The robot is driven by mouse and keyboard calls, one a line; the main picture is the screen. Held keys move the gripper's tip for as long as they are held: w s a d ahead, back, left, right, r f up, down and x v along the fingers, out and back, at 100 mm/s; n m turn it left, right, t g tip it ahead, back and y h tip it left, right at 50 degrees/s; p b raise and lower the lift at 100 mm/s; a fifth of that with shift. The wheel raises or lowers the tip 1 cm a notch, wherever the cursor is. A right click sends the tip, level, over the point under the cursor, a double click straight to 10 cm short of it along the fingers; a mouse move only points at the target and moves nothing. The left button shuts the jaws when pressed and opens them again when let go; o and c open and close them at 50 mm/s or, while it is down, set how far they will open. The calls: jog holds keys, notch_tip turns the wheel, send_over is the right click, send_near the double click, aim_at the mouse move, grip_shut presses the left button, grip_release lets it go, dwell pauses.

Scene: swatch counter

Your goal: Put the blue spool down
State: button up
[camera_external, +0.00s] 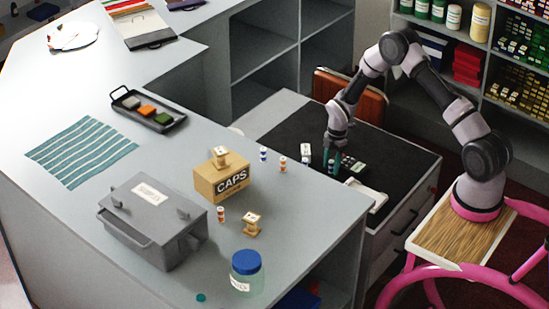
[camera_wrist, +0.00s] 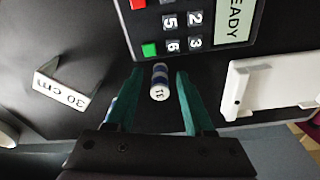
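My gripper (camera_external: 333,168) is low over the black top of the drawer unit (camera_external: 290,125). Another blue-and-white spool (camera_external: 263,155) stands on the grey counter.
A keypad device (camera_external: 352,164), a "30 cm" sign (camera_wrist: 60,88) and a white holder (camera_wrist: 270,84) surround the gripper closely. On the counter are a CAPS box (camera_external: 222,182), a grey case (camera_external: 150,225), a blue-lidded jar (camera_external: 246,275) and orange-banded spools (camera_external: 282,164).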

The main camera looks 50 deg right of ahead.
jog(key=shift+r, duration=0.1)
jog(key=s+a+r+m+t, duration=0.1)
jog(key=s+r+m, duration=0.1)
jog(key=r, duration=1.2)
jog(key=s+a+r+m, duration=0.1)
jog(key=s+r+m, duration=0.1)
jog(key=r, duration=1.1)
jog(key=s+a+r+m+t, duration=0.1)
jog(key=s+r+m, duration=0.15)
jog(key=r, duration=0.35)
jog(key=s+a+r+m+t, duration=0.1)
jog(key=s+a+r+m, duration=0.1)
jog(key=s+r, duration=0.3)
jog(key=s+a+r+m+t, duration=0.2)
jog(key=s+r+m, duration=0.3)
jog(key=s, duration=0.7)
jog(key=s+a+r+m+t, duration=0.1)
jog(key=s+a+r+m, duration=0.3)
jog(key=s+r, duration=0.3)
jog(key=s+m, duration=0.1)
jog(key=s, duration=0.3)
jog(key=shift+s+a+r+m+t+y, duration=0.2)
jog(key=shift+s+r+m+t+y, duration=0.1)
jog(key=shift+s+r+m+t, duration=0.1)
jog(key=shift+w, duration=0.1)
